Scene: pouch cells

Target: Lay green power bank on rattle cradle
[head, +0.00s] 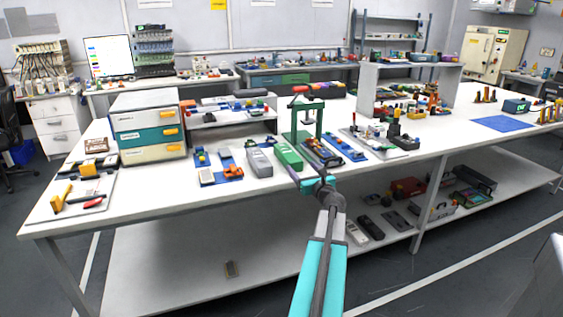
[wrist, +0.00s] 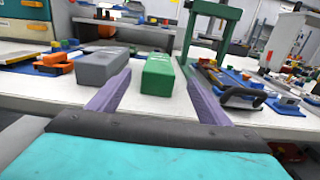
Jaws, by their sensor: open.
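The green power bank (wrist: 158,74) lies flat on the white bench, ahead of my gripper and between the lines of its two fingers in the wrist view. It also shows in the head view (head: 287,156), left of the green frame's foot. My gripper (wrist: 156,84) is open and empty, its purple fingers apart at the bench's front edge. In the head view my gripper (head: 304,177) is near the front edge, just short of the power bank. I cannot tell for sure which item is the rattle cradle; a dark fixture with a handle (wrist: 240,96) stands right of the power bank.
A grey block (wrist: 101,66) lies close on the power bank's left. A green upright frame (wrist: 188,35) stands behind it to the right. Blue trays with small parts (head: 345,148) lie farther right.

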